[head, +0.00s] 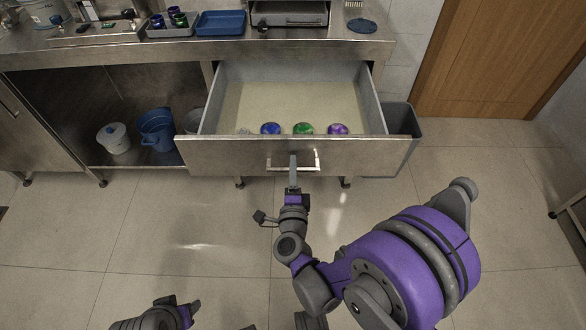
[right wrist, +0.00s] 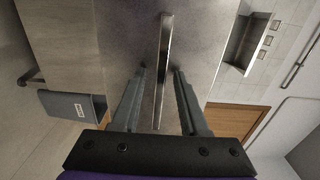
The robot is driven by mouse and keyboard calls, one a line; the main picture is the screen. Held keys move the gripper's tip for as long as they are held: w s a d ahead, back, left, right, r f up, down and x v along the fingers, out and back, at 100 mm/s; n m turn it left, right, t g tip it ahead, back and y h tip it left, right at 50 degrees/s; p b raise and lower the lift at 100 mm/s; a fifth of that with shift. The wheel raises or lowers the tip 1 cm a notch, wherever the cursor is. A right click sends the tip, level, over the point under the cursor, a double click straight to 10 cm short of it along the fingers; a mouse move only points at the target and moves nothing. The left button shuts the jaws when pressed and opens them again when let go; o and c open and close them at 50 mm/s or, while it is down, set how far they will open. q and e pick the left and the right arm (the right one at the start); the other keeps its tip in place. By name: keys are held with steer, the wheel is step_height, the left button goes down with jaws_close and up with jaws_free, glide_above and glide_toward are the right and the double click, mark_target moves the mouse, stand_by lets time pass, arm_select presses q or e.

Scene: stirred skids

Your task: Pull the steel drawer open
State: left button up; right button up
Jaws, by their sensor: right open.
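The steel drawer (head: 228,150) is pulled out from under the steel counter, and its inside shows from above. Several round lids or jars, among them blue, green and purple ones, sit along the inside of its front. Its bar handle (head: 308,167) is on the front face. My right gripper (head: 293,178) is at the handle; in the right wrist view its two fingers (right wrist: 157,92) stand open on either side of the handle bar (right wrist: 163,70), with gaps visible. My left gripper (head: 190,308) is low at the bottom edge, away from the drawer; its jaws cannot be made out.
A grey bin (head: 402,145) stands right of the drawer. Blue (head: 157,130) and white (head: 114,138) buckets stand on the open shelf at left. A blue tray (head: 220,23) lies on the counter. A wooden door (head: 490,60) is at right. The floor before the drawer is clear.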

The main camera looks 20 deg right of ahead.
steer(key=v, duration=1)
steer(key=shift+s, duration=0.4)
steer(key=shift+a+r, duration=0.1)
